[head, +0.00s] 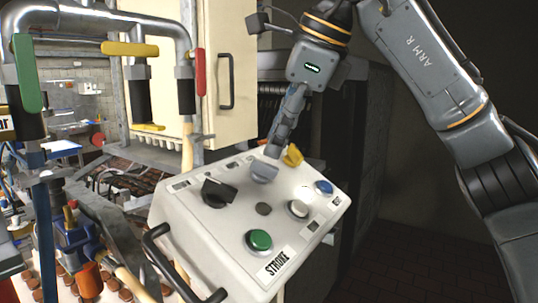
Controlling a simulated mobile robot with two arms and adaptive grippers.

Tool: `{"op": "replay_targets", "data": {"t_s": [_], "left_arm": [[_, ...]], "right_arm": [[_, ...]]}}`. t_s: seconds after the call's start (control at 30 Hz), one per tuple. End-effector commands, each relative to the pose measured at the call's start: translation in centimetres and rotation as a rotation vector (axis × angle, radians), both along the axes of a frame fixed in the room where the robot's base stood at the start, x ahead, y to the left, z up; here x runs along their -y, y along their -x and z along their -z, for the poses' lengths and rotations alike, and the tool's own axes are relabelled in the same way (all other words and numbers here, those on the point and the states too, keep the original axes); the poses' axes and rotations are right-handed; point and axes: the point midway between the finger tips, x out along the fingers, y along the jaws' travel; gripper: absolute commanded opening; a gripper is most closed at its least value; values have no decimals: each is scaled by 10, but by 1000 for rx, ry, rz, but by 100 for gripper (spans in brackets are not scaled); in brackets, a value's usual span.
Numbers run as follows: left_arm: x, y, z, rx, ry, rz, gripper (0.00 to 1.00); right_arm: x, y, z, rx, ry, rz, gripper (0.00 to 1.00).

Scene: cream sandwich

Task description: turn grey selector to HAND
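The grey selector (263,173) is a knob on the sloping top of a cream control box (185,240). It sits between a black selector (218,192) and a yellow selector (293,156). My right gripper (272,150) reaches down from above, with its fingertips right at the back of the grey knob. The fingers are seen edge-on and overlap, so I cannot tell whether they are open, or whether they touch or grip the knob. The label around the selector is too small to read. My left gripper is not in view.
The box also has a green button (259,240) by the STROKE label, a white button (298,208) and a blue button (323,187). A black handle (160,262) is at its front left. Pipes with coloured levers (27,75) and a cream cabinet (225,60) stand behind.

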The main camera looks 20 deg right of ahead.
Motion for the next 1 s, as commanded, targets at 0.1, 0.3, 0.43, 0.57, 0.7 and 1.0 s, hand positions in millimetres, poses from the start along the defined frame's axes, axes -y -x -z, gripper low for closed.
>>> {"op": "replay_targets", "data": {"t_s": [0.1,0.3,0.43,0.57,0.7,1.0], "left_arm": [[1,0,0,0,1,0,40],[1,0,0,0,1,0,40],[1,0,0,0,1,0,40],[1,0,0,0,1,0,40],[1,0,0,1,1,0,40],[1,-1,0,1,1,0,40]], "right_arm": [[6,10,-25,5,0,2,33],[13,20,-50,1,1,1,33],[16,24,-58,1,0,0,33],[16,25,-60,0,1,-1,33],[16,25,-60,0,0,-1,33],[16,25,-60,0,0,-1,33]]}}
